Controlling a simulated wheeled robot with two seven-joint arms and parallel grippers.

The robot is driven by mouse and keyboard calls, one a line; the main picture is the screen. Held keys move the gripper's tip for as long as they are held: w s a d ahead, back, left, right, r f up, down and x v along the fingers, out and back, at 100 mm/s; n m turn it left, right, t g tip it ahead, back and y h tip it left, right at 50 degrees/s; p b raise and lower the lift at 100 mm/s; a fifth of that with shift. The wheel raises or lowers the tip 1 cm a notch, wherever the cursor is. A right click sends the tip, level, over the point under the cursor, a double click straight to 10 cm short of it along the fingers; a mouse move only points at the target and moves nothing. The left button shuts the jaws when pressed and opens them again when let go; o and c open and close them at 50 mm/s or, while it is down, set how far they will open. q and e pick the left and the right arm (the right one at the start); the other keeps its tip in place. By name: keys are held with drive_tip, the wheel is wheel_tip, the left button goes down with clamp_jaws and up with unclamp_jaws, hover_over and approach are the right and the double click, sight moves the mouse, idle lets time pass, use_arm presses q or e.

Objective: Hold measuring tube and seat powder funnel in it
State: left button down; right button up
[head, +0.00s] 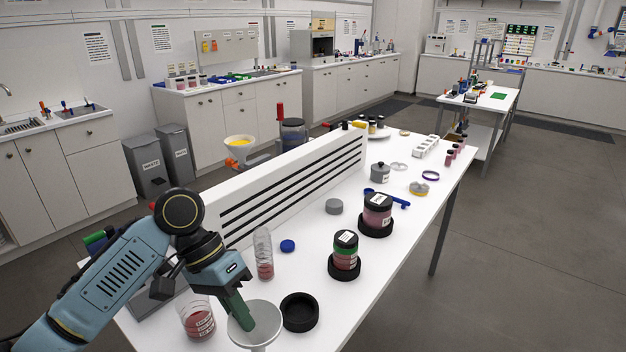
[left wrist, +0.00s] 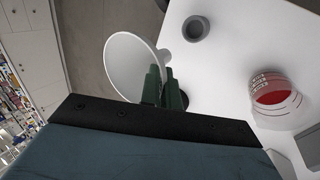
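The powder funnel (head: 267,319) is pale grey-white, with a wide bowl, near the table's front edge. My left gripper (head: 245,320) has its green fingers at the bowl, closed on its rim. In the left wrist view the funnel (left wrist: 128,62) is at the fingertips (left wrist: 163,82), its bowl tilted in that picture. The clear measuring tube (head: 263,250) stands upright on the table with reddish powder low inside, behind the funnel and apart from it. No gripper touches the tube. My right gripper is not in view.
A clear beaker with red powder (head: 198,319) stands left of the funnel and also shows in the left wrist view (left wrist: 272,97). A black ring-shaped holder (head: 300,313) is close right of the funnel. A blue cap (head: 288,246), labelled jars (head: 346,250) and a slotted white divider (head: 290,185) are farther back.

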use_arm(q)
drive_tip(key=w+a+f+n+t+h+b, duration=0.1)
drive_tip(key=a+n+t, duration=0.2)
drive_tip(key=a+n, duration=0.3)
drive_tip(key=shift+w+a+f+n+b, duration=0.15)
drive_tip(key=shift+a+f+n+b, duration=0.2)
drive_tip(key=shift+a, duration=1)
drive_tip(key=shift+f, duration=0.1)
